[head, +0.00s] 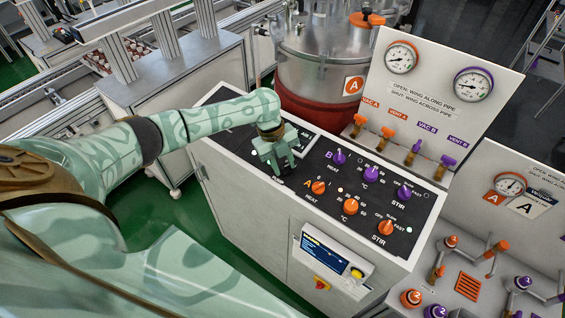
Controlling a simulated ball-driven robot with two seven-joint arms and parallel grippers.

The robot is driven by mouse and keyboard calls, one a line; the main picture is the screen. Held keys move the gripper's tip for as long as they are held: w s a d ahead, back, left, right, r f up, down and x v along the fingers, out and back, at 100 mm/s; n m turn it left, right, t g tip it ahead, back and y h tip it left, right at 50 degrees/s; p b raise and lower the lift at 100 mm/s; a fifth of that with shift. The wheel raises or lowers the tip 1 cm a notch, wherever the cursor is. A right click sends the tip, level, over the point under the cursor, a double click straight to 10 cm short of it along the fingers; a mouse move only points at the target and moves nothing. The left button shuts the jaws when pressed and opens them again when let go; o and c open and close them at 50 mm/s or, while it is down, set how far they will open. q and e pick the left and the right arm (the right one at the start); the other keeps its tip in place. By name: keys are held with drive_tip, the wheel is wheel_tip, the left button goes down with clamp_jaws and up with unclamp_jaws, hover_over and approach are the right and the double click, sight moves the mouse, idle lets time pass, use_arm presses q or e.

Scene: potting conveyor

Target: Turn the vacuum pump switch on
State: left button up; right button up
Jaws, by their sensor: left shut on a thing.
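My left gripper (277,168) is green and points down onto the left part of a black control panel (325,175) on a white console. It is shut on a small control there, which I take for the vacuum pump switch. The fingers hide this control, so I cannot tell its setting. A small white-framed label plate beside it is partly covered by the gripper. My right gripper is not in view.
Purple knob B (338,157) and orange knob A (319,187) sit just right of the gripper. Behind stand a steel vessel (325,50) and an upright board with two gauges (401,58) and several valves. A display (325,254) is on the console front.

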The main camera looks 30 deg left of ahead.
use_arm(q)
drive_tip(key=shift+m, duration=0.5)
drive_tip(key=o, duration=1)
drive_tip(key=v, duration=1.6)
drive_tip(key=shift+w+r+p, duration=0.15)
drive_tip(key=shift+r+p, duration=0.05)
drive_tip(key=shift+p, duration=0.1)
